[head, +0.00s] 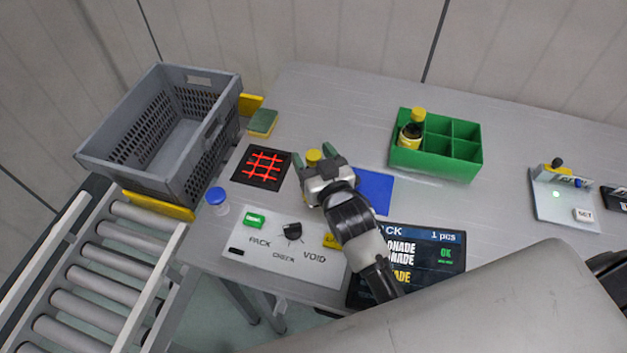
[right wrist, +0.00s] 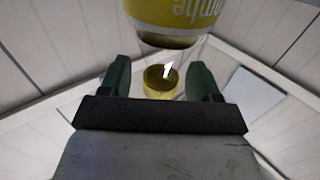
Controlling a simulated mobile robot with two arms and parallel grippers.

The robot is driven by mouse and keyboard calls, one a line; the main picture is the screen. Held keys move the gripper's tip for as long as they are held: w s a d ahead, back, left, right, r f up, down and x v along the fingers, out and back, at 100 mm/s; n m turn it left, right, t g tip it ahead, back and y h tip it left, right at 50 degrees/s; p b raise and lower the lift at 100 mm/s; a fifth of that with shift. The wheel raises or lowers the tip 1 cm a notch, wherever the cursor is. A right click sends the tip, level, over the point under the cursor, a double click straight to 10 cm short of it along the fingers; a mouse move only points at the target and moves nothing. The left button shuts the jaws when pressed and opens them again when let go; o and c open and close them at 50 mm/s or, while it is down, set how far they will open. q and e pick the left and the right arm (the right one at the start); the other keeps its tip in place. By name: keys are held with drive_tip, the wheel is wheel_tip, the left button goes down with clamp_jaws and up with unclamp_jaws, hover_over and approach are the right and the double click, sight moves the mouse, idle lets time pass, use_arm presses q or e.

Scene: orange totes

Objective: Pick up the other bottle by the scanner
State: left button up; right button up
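The scanner, a black pad with red crossing lines (head: 264,167), lies on the table. My right gripper (head: 312,158) is just right of it. A yellow cap (head: 313,157) shows between its green fingertips; the rest of this bottle is hidden in the head view. In the right wrist view a bottle with a yellow label (right wrist: 190,14) looms at the top, lettering upside down. A yellow cap (right wrist: 160,82) sits between the open fingers with gaps on both sides. Another yellow-capped bottle (head: 411,131) stands in a green divided box (head: 462,173). My left gripper is not in view.
A grey crate (head: 130,163) stands at the left by a roller conveyor (head: 110,268). A blue-capped item (head: 217,199), a sponge (head: 263,122), a button panel (head: 275,257), a blue mat (head: 376,190) and a screen (head: 430,258) surround the gripper. The table behind is clear.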

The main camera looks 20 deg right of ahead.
clamp_jaws()
drive_tip(key=shift+r, duration=0.1)
idle(0.3)
